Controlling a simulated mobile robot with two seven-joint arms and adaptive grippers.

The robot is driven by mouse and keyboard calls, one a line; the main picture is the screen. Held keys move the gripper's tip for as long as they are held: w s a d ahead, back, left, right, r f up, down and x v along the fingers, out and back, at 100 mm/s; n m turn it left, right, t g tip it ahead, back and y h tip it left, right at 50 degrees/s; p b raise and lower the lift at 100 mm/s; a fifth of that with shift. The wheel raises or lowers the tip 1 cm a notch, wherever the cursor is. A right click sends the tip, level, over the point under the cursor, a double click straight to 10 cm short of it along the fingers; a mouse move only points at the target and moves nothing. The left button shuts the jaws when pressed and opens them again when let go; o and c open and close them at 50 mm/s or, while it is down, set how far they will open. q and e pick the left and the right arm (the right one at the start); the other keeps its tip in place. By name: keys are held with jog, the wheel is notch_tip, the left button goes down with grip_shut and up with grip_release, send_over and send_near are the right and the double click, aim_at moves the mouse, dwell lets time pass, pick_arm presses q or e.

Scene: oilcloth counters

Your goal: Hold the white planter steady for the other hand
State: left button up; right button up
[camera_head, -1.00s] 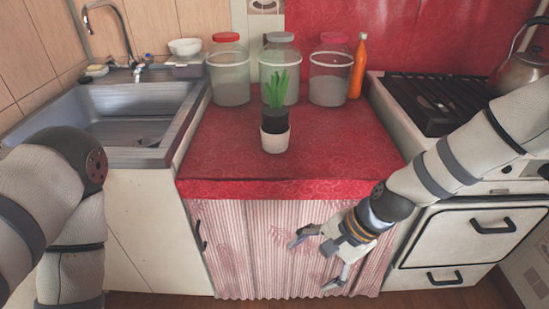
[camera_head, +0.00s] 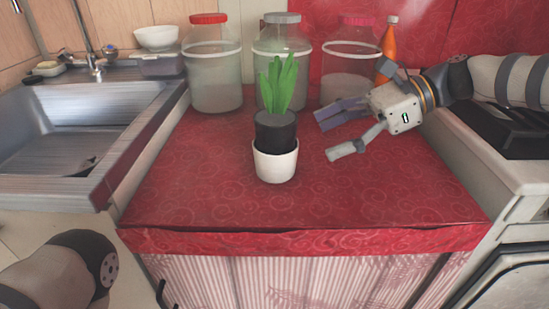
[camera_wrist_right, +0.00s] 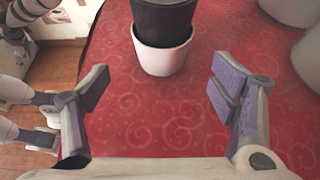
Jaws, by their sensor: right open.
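The white planter (camera_head: 275,164) stands upright on the red oilcloth counter, with a black pot (camera_head: 275,132) and a green leafy plant (camera_head: 278,82) in it. In the right wrist view the white planter (camera_wrist_right: 162,55) is at top centre, ahead of the fingers, with the black pot (camera_wrist_right: 165,20) in it. My right gripper (camera_head: 337,131) is open and empty, to the right of the planter and apart from it. Its fingers point left toward the planter. My left arm shows at the lower left; its gripper is not in the head view.
Three lidded jars stand behind the planter: red-lidded (camera_head: 213,75), grey-lidded (camera_head: 265,45) and pink-lidded (camera_head: 348,75). An orange bottle (camera_head: 388,50) is by the right jar, behind my right gripper. A sink (camera_head: 75,125) is left. The counter's front (camera_head: 300,215) is clear.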

aim_at(282, 157)
jog(key=b+x, duration=0.1)
jog(key=x, duration=0.1)
jog(key=b+x, duration=0.1)
jog(key=x, duration=0.1)
jog(key=f+b+x, duration=0.1)
jog(key=x, duration=0.1)
jog(key=shift+w+f, duration=0.1)
jog(key=shift+w, duration=0.05)
jog(key=x, duration=0.3)
jog(key=shift+a+r, duration=0.1)
jog(key=shift+r, duration=0.2)
pick_arm(q)
jog(key=shift+s+f+g+p, duration=0.15)
jog(key=shift+s+f, duration=0.1)
jog(key=shift+f, duration=0.35)
jog(key=shift+s+f+g+p, duration=0.15)
jog(key=shift+s+f, duration=0.05)
jog(key=shift+f, duration=0.4)
pick_arm(e)
jog(key=shift+a+f, duration=0.2)
jog(key=shift+a, duration=0.15)
jog(key=c, duration=0.8)
